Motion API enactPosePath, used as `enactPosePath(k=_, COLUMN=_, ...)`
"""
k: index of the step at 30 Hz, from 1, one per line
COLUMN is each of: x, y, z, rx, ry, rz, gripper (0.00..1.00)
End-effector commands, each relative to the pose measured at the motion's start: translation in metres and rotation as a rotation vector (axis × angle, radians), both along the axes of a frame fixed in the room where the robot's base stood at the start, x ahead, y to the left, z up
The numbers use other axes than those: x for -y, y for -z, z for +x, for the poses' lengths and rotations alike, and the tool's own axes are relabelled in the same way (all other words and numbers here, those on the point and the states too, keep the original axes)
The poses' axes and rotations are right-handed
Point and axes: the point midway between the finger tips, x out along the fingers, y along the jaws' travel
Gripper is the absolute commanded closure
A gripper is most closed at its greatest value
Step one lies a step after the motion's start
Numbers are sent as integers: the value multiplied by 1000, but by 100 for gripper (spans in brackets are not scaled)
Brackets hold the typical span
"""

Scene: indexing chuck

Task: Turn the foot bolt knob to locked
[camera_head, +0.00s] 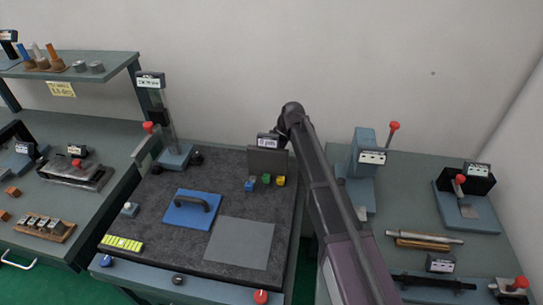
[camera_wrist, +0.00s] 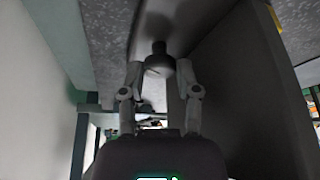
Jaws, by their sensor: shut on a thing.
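In the wrist view, my gripper (camera_wrist: 160,82) has its two fingers on either side of a dark grey round knob (camera_wrist: 158,66). The fingers are shut on this knob, which has a narrower dark stub on its far side and a thin pale line on its face. It appears to be the foot bolt knob, but no label on it can be read. In the head view my arm rises from the lower right and bends near the grey upright plate (camera_head: 268,160). My gripper and the held knob cannot be made out there.
A broad dark panel (camera_wrist: 240,90) stands close on the right in the wrist view. In the head view, the dark bench top holds small coloured blocks (camera_head: 265,181), a blue plate with a handle (camera_head: 192,209) and a grey sheet (camera_head: 240,243). A red-knobbed lever fixture stands right of my arm.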

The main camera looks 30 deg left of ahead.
Motion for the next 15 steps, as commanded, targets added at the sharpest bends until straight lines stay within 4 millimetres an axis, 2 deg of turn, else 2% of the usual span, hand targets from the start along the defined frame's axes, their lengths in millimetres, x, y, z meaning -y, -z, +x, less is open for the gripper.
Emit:
enactPosePath(k=1, x=0, y=0, z=0, rx=-1, ry=0, rz=0, gripper=55)
enactPosePath(k=2, x=0, y=0, z=0, rx=-1, ry=0, rz=0, gripper=46)
enactPosePath(k=3, x=0, y=0, z=0, rx=-1, ry=-1, rz=0, gripper=44)
enactPosePath(k=15, x=0, y=0, z=0, rx=-1, ry=-6, rz=-1, gripper=44)
